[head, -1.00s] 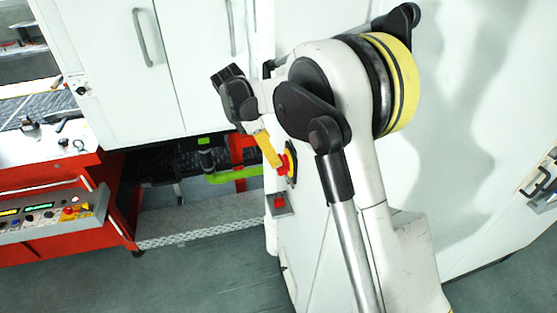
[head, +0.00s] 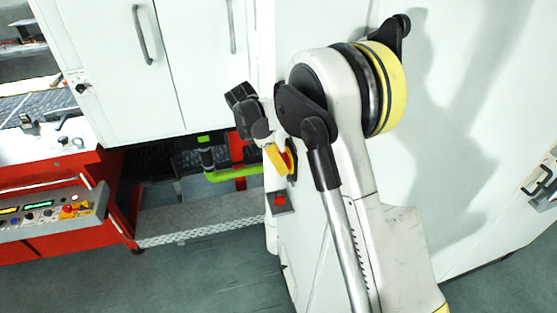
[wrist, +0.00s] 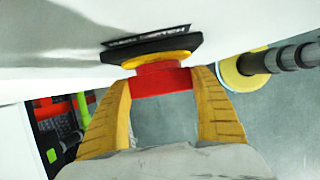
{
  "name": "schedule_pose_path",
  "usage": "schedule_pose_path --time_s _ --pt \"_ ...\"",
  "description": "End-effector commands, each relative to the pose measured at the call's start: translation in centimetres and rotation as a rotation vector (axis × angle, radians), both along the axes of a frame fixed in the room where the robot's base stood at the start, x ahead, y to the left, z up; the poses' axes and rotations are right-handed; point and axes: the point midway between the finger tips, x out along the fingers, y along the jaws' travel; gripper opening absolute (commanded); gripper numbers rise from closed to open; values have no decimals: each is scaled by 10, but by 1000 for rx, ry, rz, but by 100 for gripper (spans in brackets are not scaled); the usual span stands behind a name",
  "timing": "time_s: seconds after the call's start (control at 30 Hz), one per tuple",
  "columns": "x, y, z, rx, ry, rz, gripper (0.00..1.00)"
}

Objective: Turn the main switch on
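The main switch has a red handle (wrist: 162,80) on a yellow disc with a black plate (wrist: 150,48), set on a white panel. Lettering above the plate is seen too edge-on to read fully. My gripper (wrist: 165,85) has its yellow fingers on either side of the red handle, flush with its edges, and appears shut on it. In the head view my gripper (head: 282,158) is at the panel's left edge, and its yellow finger and my arm hide most of the switch. The handle's exact on or off position cannot be read.
A small red fitting (head: 279,200) sits on the panel just below the switch. A green pipe (head: 235,174) runs to its left. A red control desk (head: 60,225) stands at the far left. White cabinet doors (head: 125,70) are behind. The floor is clear.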

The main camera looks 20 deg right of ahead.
Motion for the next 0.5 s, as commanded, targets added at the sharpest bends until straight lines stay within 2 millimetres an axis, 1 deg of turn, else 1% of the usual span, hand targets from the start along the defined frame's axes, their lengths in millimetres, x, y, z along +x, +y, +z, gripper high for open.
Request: schedule_pose_path --time_s 0.27,0.5 --pt "0 0 0 -1 -27 0 43" --pt "-2 0 -1 -2 -149 2 44"
